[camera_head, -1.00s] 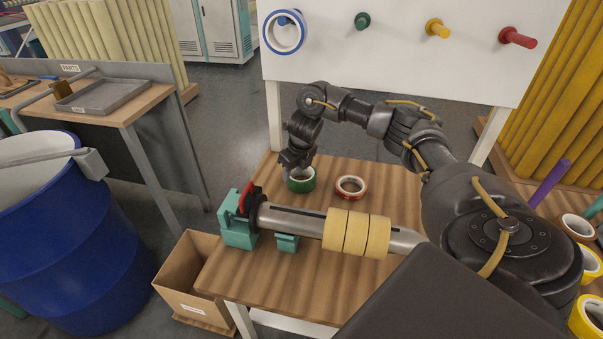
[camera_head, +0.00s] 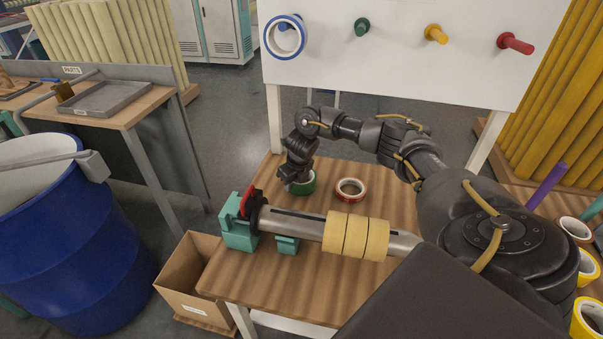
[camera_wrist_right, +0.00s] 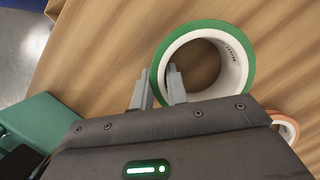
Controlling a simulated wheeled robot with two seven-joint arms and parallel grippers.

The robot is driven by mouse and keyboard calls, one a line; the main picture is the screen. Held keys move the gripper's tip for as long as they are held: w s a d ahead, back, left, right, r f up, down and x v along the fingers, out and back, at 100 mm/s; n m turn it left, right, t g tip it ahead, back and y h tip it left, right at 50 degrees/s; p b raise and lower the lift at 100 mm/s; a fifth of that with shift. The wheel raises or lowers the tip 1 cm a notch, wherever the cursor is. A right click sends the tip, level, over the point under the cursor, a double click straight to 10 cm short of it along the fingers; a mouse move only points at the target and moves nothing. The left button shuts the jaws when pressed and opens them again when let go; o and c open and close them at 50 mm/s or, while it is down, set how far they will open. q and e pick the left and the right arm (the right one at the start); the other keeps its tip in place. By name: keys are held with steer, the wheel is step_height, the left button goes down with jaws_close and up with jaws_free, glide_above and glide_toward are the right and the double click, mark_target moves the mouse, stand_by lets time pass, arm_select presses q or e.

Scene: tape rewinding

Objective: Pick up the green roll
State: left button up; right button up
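The green roll (camera_head: 307,186) lies on the wooden table, left of the red roll (camera_head: 351,189). My right gripper (camera_head: 294,184) is down at the roll's left side. In the right wrist view, the green roll (camera_wrist_right: 240,48) shows its green outside and white core. The fingers of my right gripper (camera_wrist_right: 159,86) are a little apart, one outside the roll's wall and one inside its hole. I cannot tell whether they press on the wall. My left gripper is not in view.
A grey shaft with yellow rolls (camera_head: 357,236) lies across the table in front, in a teal holder (camera_head: 238,228). A white board (camera_head: 395,65) with coloured pegs stands behind; a blue roll (camera_head: 270,38) hangs there. A cardboard box (camera_head: 190,285) and blue drum (camera_head: 75,240) stand left.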

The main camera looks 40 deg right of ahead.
jaws_close()
